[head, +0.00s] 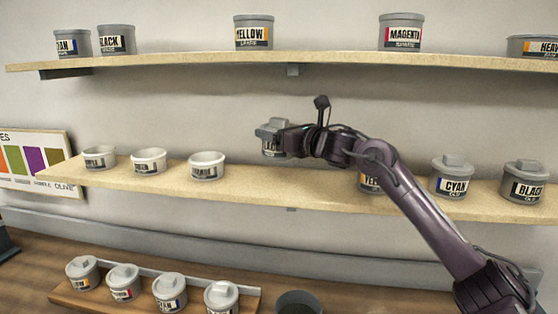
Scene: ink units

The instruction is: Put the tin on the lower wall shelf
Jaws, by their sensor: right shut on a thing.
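My right gripper (282,136) is shut on a grey tin (271,148) in the head view. The tin is upright, and its dark label is partly hidden, with letters like "LAC" showing. It is at the lower wall shelf (290,185), over the stretch between the white-rimmed open tubs on the left and the tins on the right. Its base appears a little above the shelf board; I cannot tell the exact gap. My left gripper is not in view.
Open tubs (207,166) stand left on the lower shelf. A yellow-labelled tin (368,184), partly behind my arm, a cyan tin (452,180) and a black tin (525,182) stand right. The upper shelf (340,60) overhangs. Lidded tins (170,290) stand on a rack below.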

